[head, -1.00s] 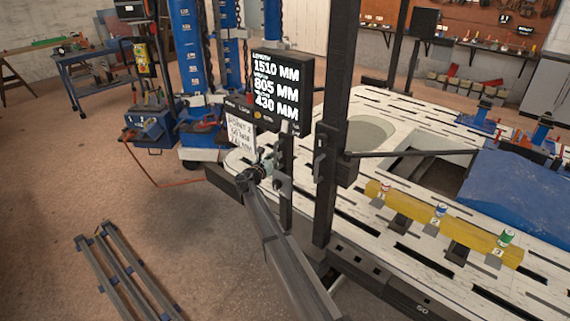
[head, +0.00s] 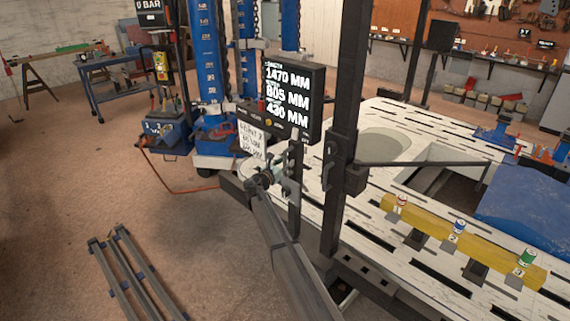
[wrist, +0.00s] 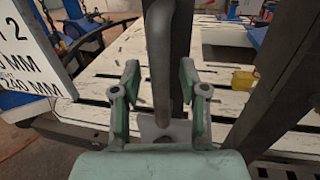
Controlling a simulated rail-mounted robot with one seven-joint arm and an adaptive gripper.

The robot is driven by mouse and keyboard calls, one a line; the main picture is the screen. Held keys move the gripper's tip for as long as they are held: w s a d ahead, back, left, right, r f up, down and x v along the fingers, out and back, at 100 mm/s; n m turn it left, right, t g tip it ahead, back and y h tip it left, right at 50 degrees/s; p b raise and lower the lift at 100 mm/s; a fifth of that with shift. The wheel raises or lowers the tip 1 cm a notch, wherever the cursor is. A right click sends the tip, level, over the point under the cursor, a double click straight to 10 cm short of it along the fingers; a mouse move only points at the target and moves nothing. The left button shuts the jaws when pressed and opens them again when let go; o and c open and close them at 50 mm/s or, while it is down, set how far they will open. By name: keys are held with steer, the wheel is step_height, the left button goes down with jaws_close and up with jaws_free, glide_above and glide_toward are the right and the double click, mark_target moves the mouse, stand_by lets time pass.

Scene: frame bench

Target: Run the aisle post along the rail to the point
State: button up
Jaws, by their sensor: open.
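The aisle post (head: 345,150) is a tall dark upright at the near edge of the slotted white bench. A dark screen (head: 292,100) beside it reads length 1470 mm, with 805 mm and 430 mm below. My gripper (head: 281,173) is at the handle side of the post. In the wrist view my gripper (wrist: 160,68) has its teal fingers apart, on either side of a grey upright handle (wrist: 161,45). Contact cannot be told.
A yellow beam (head: 430,228) with three small cans lies on the bench, near a blue cover (head: 525,205). A dark arm reaches right from the post over a bench opening. Blue columns (head: 207,65) stand behind. A metal frame (head: 128,275) lies on the open floor at left.

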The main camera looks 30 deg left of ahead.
steer(key=s+a, duration=0.1)
steer(key=s, duration=1.1)
steer(key=shift+a, duration=0.2)
steer(key=s+d+f+m+g+h, duration=0.1)
steer(key=s+d+f+m+g, duration=0.5)
steer(key=d+f, duration=0.6)
steer(key=s+d+f+m+g+h, duration=0.1)
steer(key=s+d+f+m+g, duration=0.2)
steer(key=s+d+f+m, duration=0.9)
steer(key=s+d+f+m+g+h, duration=0.1)
steer(key=s+d+f+m+g, duration=0.3)
steer(key=d+f, duration=0.85)
steer(key=s+d+f+m+g+y, duration=0.1)
steer(key=s+d+m+g, duration=0.2)
steer(key=s+d, duration=0.5)
steer(key=s+d+f+m+g, duration=0.25)
steer(key=s+d, duration=0.35)
steer(key=d, duration=0.4)
steer(key=s+d+m+g+y, duration=0.2)
steer(key=s+d, duration=0.4)
steer(key=s, duration=0.6)
steer(key=s+d+m+g+y, duration=0.2)
steer(key=s+d+m+g, duration=0.2)
steer(key=s+d, duration=0.3)
steer(key=s+m, duration=0.1)
steer(key=s, duration=0.4)
steer(key=shift+s+f, duration=0.25)
steer(key=shift+s, duration=0.05)
